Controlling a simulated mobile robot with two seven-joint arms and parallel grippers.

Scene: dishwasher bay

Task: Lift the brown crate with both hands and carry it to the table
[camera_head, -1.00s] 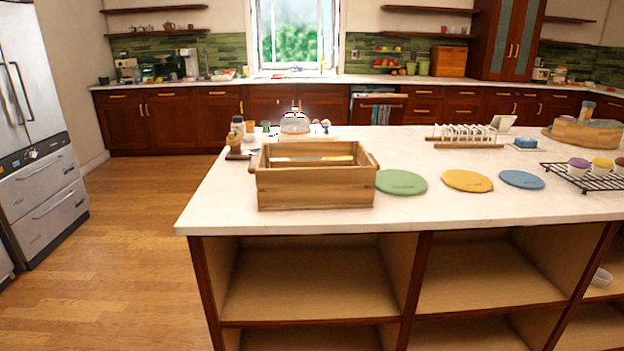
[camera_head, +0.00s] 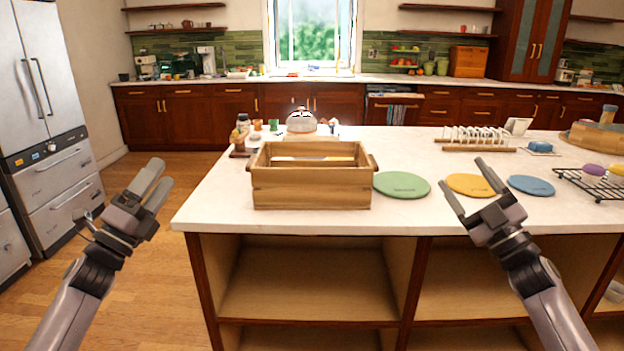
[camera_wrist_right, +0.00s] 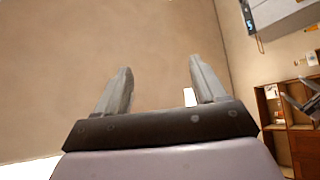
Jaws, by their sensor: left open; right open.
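The brown wooden crate (camera_head: 311,193) stands on the white-topped island (camera_head: 440,221), near its front left corner. It looks open at the top and has a small handle at each side. My left gripper (camera_head: 155,186) is open and empty, to the left of the crate over the floor. My right gripper (camera_head: 466,187) is open and empty, to the right of the crate, in front of the yellow mat. The right wrist view shows its two fingers (camera_wrist_right: 160,88) apart with nothing between them; the crate is not in that view.
A green mat (camera_head: 402,185), a yellow mat (camera_head: 468,184) and a blue mat (camera_head: 532,186) lie right of the crate. A black rack (camera_head: 590,184) with small cups is further right. Small items, including a cloche (camera_head: 301,122), stand behind the crate. Empty shelves are below the countertop.

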